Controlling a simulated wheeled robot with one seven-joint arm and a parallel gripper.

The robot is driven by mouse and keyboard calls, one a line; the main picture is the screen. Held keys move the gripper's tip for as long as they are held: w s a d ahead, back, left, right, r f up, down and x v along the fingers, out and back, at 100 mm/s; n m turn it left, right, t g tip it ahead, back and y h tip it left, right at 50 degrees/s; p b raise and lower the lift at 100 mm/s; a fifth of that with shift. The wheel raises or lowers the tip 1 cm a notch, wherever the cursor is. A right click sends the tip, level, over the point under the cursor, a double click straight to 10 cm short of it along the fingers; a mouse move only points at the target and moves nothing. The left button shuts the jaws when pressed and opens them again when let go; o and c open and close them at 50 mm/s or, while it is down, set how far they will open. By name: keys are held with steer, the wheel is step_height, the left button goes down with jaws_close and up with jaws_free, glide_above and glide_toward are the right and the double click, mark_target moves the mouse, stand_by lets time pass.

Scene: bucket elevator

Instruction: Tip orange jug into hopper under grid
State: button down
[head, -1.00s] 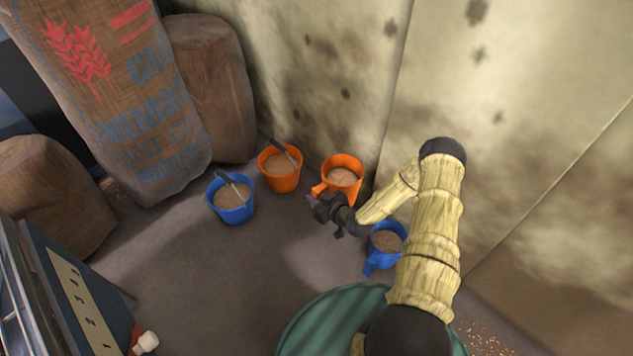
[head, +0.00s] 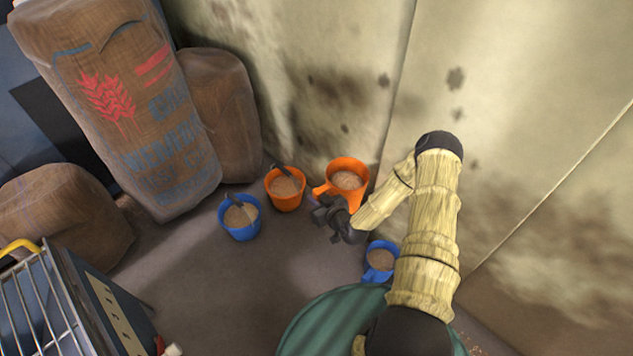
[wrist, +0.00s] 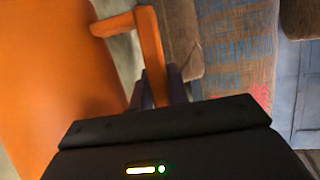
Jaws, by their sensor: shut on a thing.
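The orange jug (head: 346,182) is full of a pale brown grainy material and stands out near the wall in the head view. My gripper (head: 333,213) is at its handle, on the left near side. In the wrist view the jug's orange wall (wrist: 50,85) fills the left, and my gripper (wrist: 163,88) is shut on its handle (wrist: 150,45). The jug looks roughly upright, and it seems lifted. At the lower left, a cabinet with a wire grid (head: 45,305) on top is partly in view. No hopper can be made out.
An orange bucket (head: 285,203) and a blue bucket (head: 239,231), both with scoops, stand left of the jug. A blue jug (head: 380,275) is under my arm. Sacks (head: 150,150) lean at the left. A green round lid (head: 320,325) is in front.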

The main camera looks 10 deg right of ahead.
steer(key=s+d+r+m+h+p, duration=0.1)
steer(key=s+r+p, duration=0.1)
steer(key=r+p, duration=1.2)
steer(key=s+r+m+h+p, duration=0.1)
steer(key=s+r+h+p, duration=0.1)
steer(key=r+p, duration=1.2)
steer(key=s+d+r+m+t+h+p, duration=0.1)
steer(key=s+r+m+p, duration=0.1)
steer(key=r+p, duration=1.2)
step_height(320, 180, up, 7)
steer(key=shift+s+d+f+h+p, duration=0.15)
steer(key=shift+s+d+h+p, duration=0.25)
steer(key=shift+s, duration=0.4)
steer(key=shift+a, duration=0.15)
